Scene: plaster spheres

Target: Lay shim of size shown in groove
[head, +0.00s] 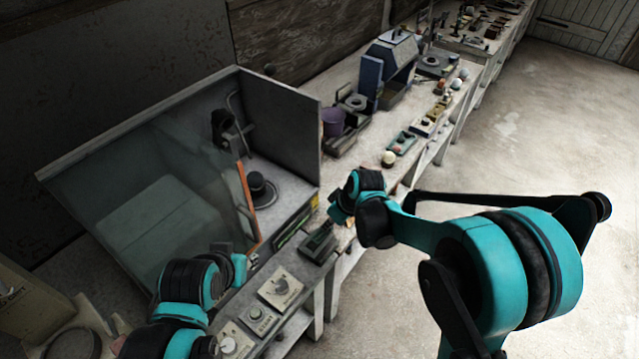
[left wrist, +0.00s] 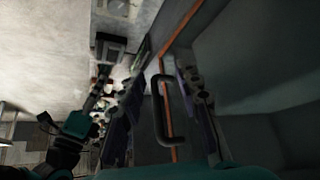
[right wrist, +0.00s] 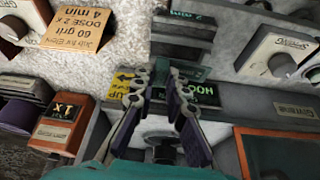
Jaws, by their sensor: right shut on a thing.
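The dark block (head: 318,243) with a small display lies at the bench's front edge. In the right wrist view the block (right wrist: 182,48) shows ahead of my right gripper, its green display (right wrist: 186,16) seeming to read 2; the groove is hard to make out. My right gripper (head: 337,214) is above the bench beside the block. In its wrist view the fingers (right wrist: 172,78) close on a thin teal piece, apparently the shim (right wrist: 190,71), mostly hidden. My left gripper (left wrist: 163,90) is open, with a black handle (left wrist: 171,105) on the orange-edged sash between its fingers.
The glass-fronted cabinet (head: 305,125) stands at the left with its orange sash edge (head: 246,200). Dial boxes (head: 281,287) line the front. An orange card (right wrist: 75,28) and a hood sign (right wrist: 205,93) show near my right gripper. A white sphere (head: 388,158) stands farther along.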

